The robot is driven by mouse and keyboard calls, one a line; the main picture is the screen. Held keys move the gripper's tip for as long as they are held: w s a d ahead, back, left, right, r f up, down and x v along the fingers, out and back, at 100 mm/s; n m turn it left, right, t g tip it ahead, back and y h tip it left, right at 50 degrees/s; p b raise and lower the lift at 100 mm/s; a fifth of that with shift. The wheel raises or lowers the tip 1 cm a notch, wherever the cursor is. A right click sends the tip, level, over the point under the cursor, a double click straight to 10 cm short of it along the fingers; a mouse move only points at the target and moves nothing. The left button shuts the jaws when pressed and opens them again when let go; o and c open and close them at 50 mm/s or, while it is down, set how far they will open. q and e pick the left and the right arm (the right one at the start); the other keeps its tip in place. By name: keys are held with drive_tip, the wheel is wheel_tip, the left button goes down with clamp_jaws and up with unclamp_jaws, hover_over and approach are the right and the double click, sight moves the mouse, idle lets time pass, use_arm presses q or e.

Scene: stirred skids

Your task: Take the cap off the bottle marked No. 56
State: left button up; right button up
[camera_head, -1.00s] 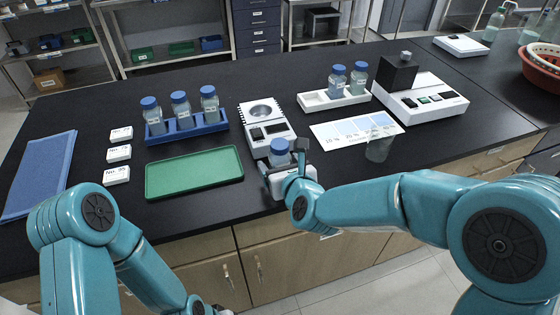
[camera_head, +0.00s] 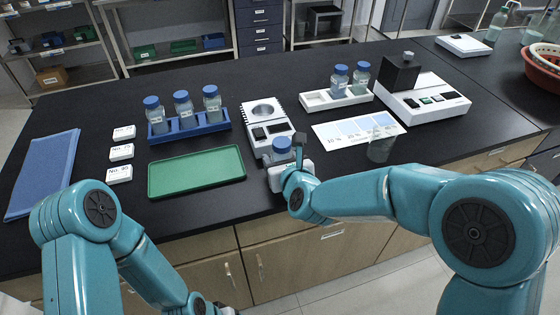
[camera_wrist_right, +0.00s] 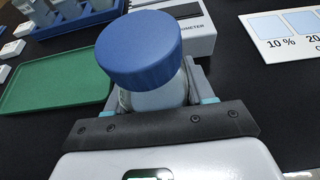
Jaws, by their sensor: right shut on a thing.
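A clear bottle with a blue cap (camera_head: 282,142) stands at the front of the grey instrument (camera_head: 268,118). Its number cannot be read. My right gripper (camera_head: 283,157) is around this bottle and shut on it. In the right wrist view the blue cap (camera_wrist_right: 150,50) sits on the bottle (camera_wrist_right: 158,98), above the fingers, and looks slightly tilted. Three blue-capped bottles (camera_head: 184,110) stand in a blue rack (camera_head: 182,132). Two more (camera_head: 350,79) stand in a white rack (camera_head: 316,100).
A green tray (camera_head: 196,173) lies left of the held bottle. A glass beaker (camera_head: 381,148) stands near a percentage card (camera_head: 352,133) at right. A white device with a black block (camera_head: 425,100) is behind.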

sight(279, 137)
wheel_tip(279, 137, up, 8)
drive_tip(key=shift+r+p, duration=0.25)
drive_tip(key=shift+p, duration=0.45)
wheel_tip(279, 137, up, 11)
drive_tip(key=p, duration=0.5)
